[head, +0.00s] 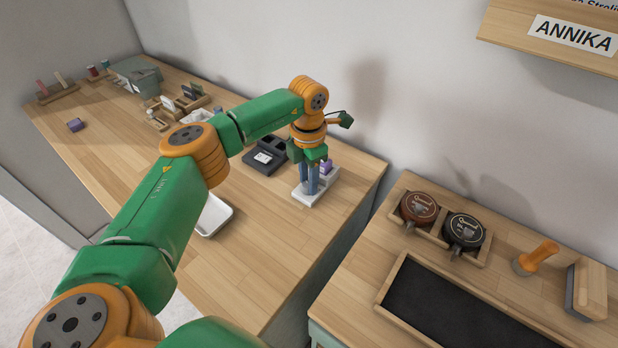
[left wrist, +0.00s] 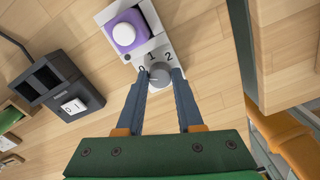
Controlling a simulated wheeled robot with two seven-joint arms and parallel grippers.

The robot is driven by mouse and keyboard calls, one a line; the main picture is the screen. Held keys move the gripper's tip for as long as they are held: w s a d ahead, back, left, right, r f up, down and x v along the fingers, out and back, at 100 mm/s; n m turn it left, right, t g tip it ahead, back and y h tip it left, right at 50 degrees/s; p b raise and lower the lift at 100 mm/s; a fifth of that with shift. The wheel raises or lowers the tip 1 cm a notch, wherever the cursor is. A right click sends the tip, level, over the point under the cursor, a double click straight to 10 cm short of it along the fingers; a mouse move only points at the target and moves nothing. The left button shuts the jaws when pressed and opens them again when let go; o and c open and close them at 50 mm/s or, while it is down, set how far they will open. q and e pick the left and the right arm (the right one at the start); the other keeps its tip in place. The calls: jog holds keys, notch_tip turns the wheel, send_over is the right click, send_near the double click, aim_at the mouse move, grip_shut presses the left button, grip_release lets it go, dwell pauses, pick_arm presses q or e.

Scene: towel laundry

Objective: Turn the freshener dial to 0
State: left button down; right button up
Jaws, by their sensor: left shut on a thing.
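The freshener (head: 310,193) is a white base standing near the back right end of the long wooden counter. In the left wrist view its white plate (left wrist: 145,48) carries a purple block with a round white top (left wrist: 125,34) and a grey dial (left wrist: 160,75). Figures 0, 1 and 2 curve around the dial's far side, with 0 at the left. My left gripper (head: 308,188) points down over the plate, and its fingertips (left wrist: 160,76) are shut on the dial from both sides. The dial's pointer is too small to read for certain. My right gripper is not in view.
A black device with a 0/1 switch (left wrist: 72,106) stands just left of the freshener. A white tray (head: 213,216) lies nearer on the counter. Farther left are small wooden holders and a grey-green box (head: 136,76). A second counter (head: 420,240) stands at right, across a gap.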

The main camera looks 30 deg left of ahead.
aim_at(307, 184)
pick_arm(q)
jog(key=c, duration=0.5)
grip_release()
jog(key=shift+s+f, duration=0.1)
jog(key=shift+c, duration=0.2)
notch_tip(307, 184, up, 6)
jog(key=shift+r+b, duration=0.25)
jog(key=shift+b, duration=0.6)
jog(key=shift+r, duration=0.35)
jog(key=shift+a, duration=0.1)
